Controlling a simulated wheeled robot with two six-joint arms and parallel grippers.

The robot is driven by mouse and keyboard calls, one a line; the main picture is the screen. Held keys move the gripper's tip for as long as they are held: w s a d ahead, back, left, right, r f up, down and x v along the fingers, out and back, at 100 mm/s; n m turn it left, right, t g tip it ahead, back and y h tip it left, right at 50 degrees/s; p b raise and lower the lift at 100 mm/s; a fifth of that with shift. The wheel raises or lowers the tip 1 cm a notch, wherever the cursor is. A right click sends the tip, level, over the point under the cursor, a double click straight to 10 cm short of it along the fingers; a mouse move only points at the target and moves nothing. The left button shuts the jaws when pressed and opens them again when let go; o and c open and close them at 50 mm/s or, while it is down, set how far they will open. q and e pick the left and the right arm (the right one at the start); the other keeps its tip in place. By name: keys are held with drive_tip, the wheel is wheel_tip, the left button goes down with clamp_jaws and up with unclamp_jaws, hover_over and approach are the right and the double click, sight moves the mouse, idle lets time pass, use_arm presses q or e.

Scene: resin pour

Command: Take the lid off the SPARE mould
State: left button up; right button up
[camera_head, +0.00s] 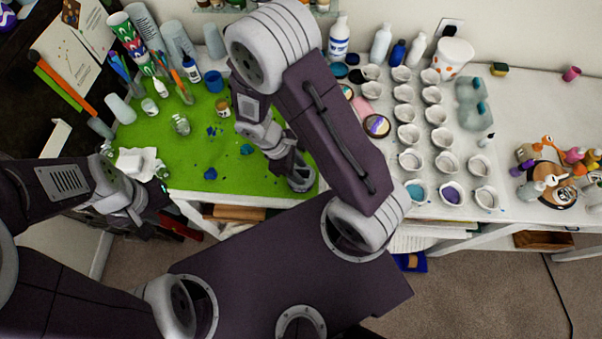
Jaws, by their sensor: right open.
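I cannot make out a mould marked SPARE or its lid; no such label is readable, and my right arm covers part of the table. My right gripper (300,180) points down at the green mat's right front edge, largely hidden by its own wrist. It is open, and I see nothing held in it. My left gripper (150,208) is low at the left, by the table's front left corner. Its fingers are too small and dark to tell whether they are open or shut.
The green mat (190,150) carries blue blobs, jars and a blue cup (214,81). Rows of white cups (407,135) stand right of my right arm, some filled blue or purple. A round board (546,184) with small bottles sits far right. Bottles line the back wall.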

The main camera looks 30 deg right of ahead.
drive_tip(key=shift+d, duration=0.1)
clamp_jaws()
drive_tip(key=shift+r, duration=0.1)
